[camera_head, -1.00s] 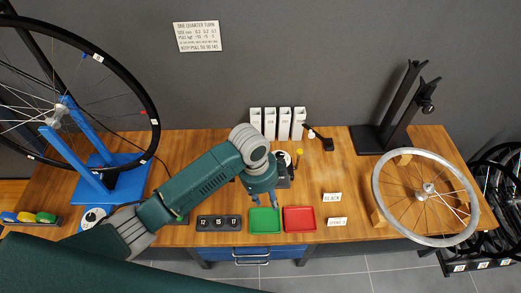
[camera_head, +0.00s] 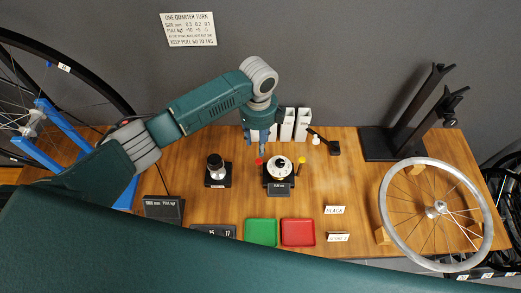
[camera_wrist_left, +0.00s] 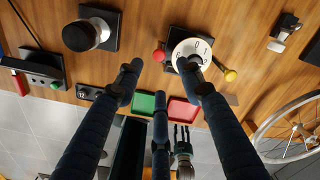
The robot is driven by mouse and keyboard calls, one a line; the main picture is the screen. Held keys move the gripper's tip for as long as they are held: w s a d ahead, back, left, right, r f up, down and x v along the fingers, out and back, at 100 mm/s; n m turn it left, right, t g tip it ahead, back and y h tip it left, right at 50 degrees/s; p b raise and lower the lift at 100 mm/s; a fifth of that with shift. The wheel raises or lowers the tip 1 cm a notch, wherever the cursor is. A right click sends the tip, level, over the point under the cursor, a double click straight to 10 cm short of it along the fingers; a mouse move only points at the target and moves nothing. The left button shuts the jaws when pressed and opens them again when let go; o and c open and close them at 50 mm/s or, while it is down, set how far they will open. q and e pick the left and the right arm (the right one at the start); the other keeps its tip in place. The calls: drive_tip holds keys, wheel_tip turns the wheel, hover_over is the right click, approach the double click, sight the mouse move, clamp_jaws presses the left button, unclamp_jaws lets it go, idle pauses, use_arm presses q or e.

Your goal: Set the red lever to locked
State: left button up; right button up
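The red lever's round knob (camera_head: 259,161) sticks out at the left of a white dial (camera_head: 280,166) on a black device. In the left wrist view the red knob (camera_wrist_left: 159,55) lies beside the dial (camera_wrist_left: 190,53), between two of my finger tips. My left gripper (camera_head: 256,147) is open and empty, above and just behind the red knob, seemingly apart from it. A yellow knob (camera_head: 302,167) sticks out on the dial's right. My right gripper (camera_wrist_left: 182,135) shows small in the left wrist view, fingers apart, beyond the trays.
A black device with a round knob (camera_head: 215,163) stands left of the dial. White boxes (camera_head: 303,124) stand behind. A green tray (camera_head: 261,232) and a red tray (camera_head: 298,232) lie in front. A wheel (camera_head: 480,210) is at right.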

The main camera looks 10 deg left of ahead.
use_arm(q)
hover_over(259, 161)
drive_tip(key=f, duration=0.6)
drive_tip(key=shift+s+f, duration=0.1)
drive_tip(key=shift+s, duration=0.1)
drive_tip(key=shift+w+f, duration=0.2)
drive_tip(key=shift+f, duration=1.6)
clamp_jaws()
use_arm(e)
drive_tip(key=s, duration=0.3)
drive_tip(key=shift+s+a+r, duration=0.1)
drive_tip(key=shift+s+r, duration=0.05)
